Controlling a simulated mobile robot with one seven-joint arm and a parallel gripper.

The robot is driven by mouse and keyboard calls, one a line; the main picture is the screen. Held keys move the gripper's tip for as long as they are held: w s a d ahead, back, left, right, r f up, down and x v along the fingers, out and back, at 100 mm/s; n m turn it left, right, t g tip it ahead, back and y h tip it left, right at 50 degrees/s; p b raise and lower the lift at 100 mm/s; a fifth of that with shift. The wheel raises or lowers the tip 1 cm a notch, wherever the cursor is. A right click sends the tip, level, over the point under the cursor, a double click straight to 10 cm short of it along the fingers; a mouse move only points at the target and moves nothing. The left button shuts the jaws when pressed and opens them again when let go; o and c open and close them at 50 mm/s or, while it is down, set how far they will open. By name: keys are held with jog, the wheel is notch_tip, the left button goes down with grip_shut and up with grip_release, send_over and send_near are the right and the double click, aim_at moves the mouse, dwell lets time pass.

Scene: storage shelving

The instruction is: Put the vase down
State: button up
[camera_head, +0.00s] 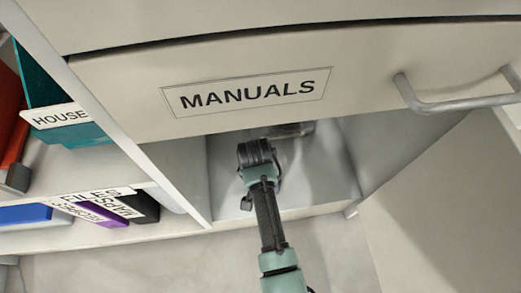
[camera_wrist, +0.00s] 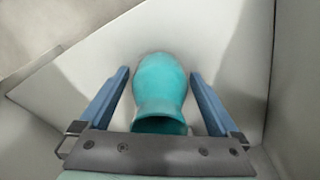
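The teal vase (camera_wrist: 160,82) shows in the middle of the wrist view, its open mouth toward the camera. My gripper (camera_wrist: 159,72) has its two blue fingers spread on either side of the vase. A narrow strip of pale surface shows between each finger and the vase, so the gripper looks open around it. In the head view my arm reaches into the open compartment (camera_head: 325,185) under the MANUALS drawer (camera_head: 250,90). The vase is hidden there by the drawer and my arm.
Pale walls stand close on both sides of the gripper in the wrist view. The drawer's handle (camera_head: 455,106) sticks out above right. Shelves at the left hold a teal binder (camera_head: 70,120), a blue one (camera_head: 28,214) and other labelled binders.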

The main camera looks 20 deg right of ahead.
jog(key=shift+r, duration=0.1)
jog(key=r+p, duration=0.2)
jog(key=r, duration=0.2)
jog(key=r+p, duration=0.3)
jog(key=r, duration=0.1)
jog(key=s+a+r+p, duration=0.1)
jog(key=r+p, duration=0.2)
jog(key=r, duration=0.1)
dwell(0.4)
